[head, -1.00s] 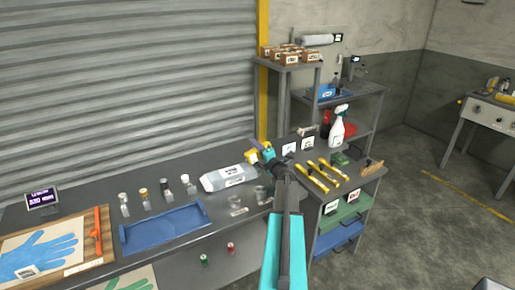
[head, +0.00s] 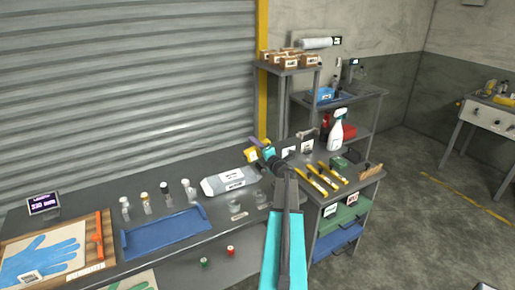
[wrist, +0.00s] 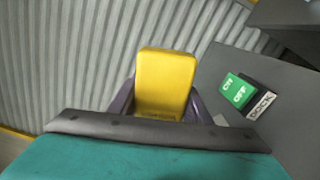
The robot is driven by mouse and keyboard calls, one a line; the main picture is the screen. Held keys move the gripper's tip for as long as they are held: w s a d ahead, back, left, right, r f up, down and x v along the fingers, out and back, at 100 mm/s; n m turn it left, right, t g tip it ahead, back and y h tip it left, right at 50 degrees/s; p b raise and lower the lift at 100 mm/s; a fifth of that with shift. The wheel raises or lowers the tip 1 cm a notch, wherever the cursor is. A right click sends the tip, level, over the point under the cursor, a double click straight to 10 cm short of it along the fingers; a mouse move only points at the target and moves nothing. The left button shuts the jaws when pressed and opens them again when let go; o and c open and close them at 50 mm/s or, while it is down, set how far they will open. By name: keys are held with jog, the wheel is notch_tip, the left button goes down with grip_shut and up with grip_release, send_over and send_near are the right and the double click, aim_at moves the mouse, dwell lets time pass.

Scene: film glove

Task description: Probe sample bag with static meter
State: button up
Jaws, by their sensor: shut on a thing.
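My gripper (head: 259,149) is shut on a yellow block-shaped device, which looks like the static meter (head: 251,156). It is held above the back right of the bench. A silvery grey bag with a white label, which looks like the sample bag (head: 223,184), lies flat on the bench. The gripper is behind and to the right of the bag, apart from it. The meter's far face is hidden.
A blue tray (head: 165,232) and several small bottles (head: 165,193) stand left of the bag. Clear dishes (head: 240,205) lie in front of it. A green on/off label (wrist: 237,90) sits beside a dock label (wrist: 262,104). Yellow tools (head: 325,176) lie on the right cart.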

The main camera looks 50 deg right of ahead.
notch_tip(320, 180, up, 4)
jog(key=shift+f+p, duration=0.25)
jog(key=shift+p, duration=0.7)
